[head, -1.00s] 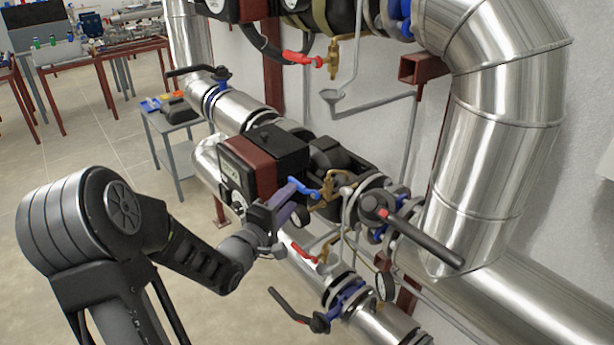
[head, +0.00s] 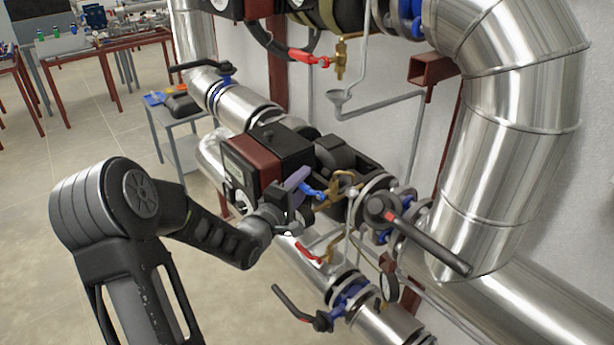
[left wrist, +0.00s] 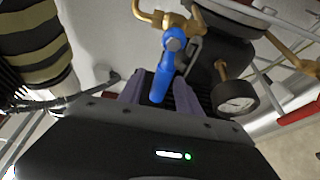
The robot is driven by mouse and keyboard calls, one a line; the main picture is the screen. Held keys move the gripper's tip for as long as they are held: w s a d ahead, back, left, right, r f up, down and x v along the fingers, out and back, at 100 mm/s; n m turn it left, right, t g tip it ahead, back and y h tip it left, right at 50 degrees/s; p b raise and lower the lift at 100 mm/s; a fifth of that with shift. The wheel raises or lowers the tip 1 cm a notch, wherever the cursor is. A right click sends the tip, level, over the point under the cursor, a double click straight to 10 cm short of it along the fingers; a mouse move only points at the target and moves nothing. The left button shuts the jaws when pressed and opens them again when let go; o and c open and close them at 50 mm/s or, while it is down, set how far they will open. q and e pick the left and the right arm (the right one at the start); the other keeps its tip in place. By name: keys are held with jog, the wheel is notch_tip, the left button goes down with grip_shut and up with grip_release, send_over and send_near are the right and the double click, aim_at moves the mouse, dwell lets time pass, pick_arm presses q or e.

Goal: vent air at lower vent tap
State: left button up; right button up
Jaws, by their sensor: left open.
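A brass tap (head: 342,184) with a blue lever (head: 313,192) sits on the lower pump, beside its dark red and black box (head: 265,155). My left gripper (head: 300,188) is at this lever, its purple fingers open. In the left wrist view the blue lever (left wrist: 163,75) points down from the brass tap (left wrist: 170,22) between the open fingers of the left gripper (left wrist: 160,95). I cannot tell whether a finger touches it. Another brass tap with a red lever (head: 309,252) is below, and one with a red lever (head: 308,58) is above. My right gripper is not in view.
A black valve handle (head: 430,240) sticks out to the right of the pump, and another (head: 292,303) sits below. A round gauge (left wrist: 236,98) is close to the right of the fingers. Large silver pipes (head: 510,150) fill the right side.

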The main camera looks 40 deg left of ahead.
pick_arm(q)
jog(key=w, duration=0.2)
jog(key=shift+w+a, duration=0.1)
jog(key=shift+w, duration=0.2)
grip_shut()
dwell(1.3)
